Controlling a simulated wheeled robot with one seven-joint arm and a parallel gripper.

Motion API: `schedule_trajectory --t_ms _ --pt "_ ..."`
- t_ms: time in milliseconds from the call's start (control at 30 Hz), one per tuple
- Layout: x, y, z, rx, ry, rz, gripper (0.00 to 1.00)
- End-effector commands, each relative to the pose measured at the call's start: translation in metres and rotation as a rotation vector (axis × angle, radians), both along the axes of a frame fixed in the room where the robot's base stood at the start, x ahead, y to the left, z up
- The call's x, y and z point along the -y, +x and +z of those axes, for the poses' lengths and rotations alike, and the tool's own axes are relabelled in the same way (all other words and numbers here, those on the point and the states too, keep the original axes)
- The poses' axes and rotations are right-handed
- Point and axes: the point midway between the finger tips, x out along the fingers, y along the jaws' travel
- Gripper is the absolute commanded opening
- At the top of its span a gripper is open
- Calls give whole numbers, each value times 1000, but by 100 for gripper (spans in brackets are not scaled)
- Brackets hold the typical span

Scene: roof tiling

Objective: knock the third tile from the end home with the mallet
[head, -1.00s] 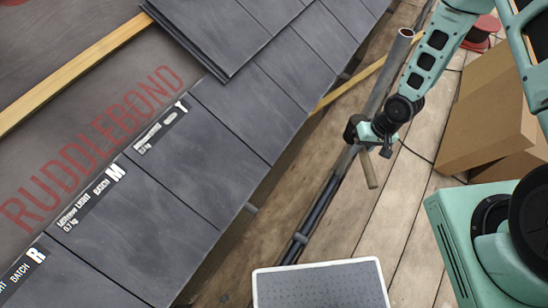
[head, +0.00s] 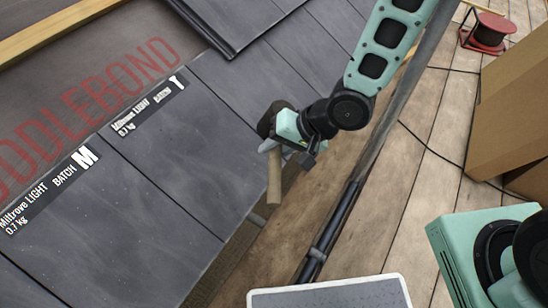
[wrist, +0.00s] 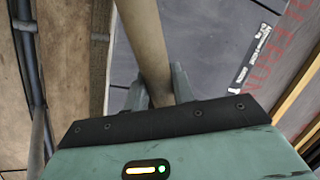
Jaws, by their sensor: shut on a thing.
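My gripper (head: 268,147) is shut on the mallet by its pale wooden handle (head: 274,178). A dark, rounded shape at the handle's upper end looks like the mallet head (head: 265,123), partly hidden by my gripper. In the wrist view the handle (wrist: 147,42) runs up between the two grey fingers (wrist: 160,88); the head is not clear there. The mallet hangs over or near the eave edge of the grey tiles. One tile is labelled M (head: 125,215), and the one beyond it is labelled T (head: 185,140). I cannot tell which is third from the end.
Overlapping upper tiles (head: 235,25) lie at the top. A wooden batten (head: 60,30) crosses the underlay at left. A scaffold pole (head: 400,110) runs beside the eave. Cardboard boxes (head: 510,125) and a red reel (head: 487,30) stand on the planks at right.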

Motion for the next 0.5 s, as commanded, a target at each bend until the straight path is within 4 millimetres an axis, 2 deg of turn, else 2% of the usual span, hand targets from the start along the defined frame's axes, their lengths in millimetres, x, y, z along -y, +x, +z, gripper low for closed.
schedule_trajectory --t_ms 167,500 --pt "-6 0 -5 5 9 -1 0" --pt "-19 11 -36 7 8 2 0"
